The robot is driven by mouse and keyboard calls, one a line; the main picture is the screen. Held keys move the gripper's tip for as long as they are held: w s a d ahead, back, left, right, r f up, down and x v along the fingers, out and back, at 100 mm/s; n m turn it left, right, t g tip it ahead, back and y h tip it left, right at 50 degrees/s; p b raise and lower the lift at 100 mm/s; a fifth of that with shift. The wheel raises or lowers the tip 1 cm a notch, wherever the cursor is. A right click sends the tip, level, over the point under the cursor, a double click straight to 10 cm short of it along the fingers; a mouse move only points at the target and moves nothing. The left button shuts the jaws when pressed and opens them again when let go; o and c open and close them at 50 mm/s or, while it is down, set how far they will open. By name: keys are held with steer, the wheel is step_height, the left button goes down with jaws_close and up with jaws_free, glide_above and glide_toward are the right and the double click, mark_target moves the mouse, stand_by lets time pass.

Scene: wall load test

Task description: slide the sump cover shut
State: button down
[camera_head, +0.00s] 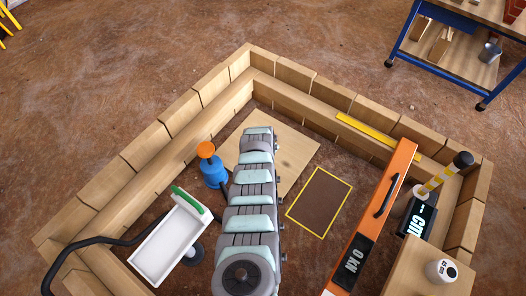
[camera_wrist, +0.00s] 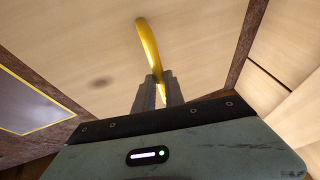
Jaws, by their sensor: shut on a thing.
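The sump cover (camera_head: 297,152) appears to be the flat pale wooden panel on the floor inside the timber-walled pit, partly hidden by my arm in the head view. The panel fills much of the wrist view (camera_wrist: 75,45). A curved yellow handle (camera_wrist: 148,42) stands on it. My gripper (camera_wrist: 158,92) is shut on this handle, with the two grey fingers on either side of its near end. In the head view my gripper is hidden beneath my arm. The sump opening cannot be made out.
A yellow-outlined dark rectangle (camera_head: 319,202) lies beside the panel. A blue cylinder with an orange top (camera_head: 212,168) and a white tray-like unit (camera_head: 170,243) stand left; an orange beam (camera_head: 378,205) stands right. Timber walls (camera_head: 310,92) enclose the pit.

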steer(key=shift+a, duration=0.1)
stand_by(0.3)
steer(key=c, duration=1.4)
jaws_free()
steer(key=shift+w+a, duration=0.15)
steer(key=shift+w, duration=0.05)
steer(key=shift+r, duration=0.1)
steer(key=d+p+v, duration=0.1)
steer(key=p+v, duration=0.9)
steer(key=p, duration=0.2)
steer(key=shift+s+a+r, duration=0.25)
steer(key=shift+a, duration=0.25)
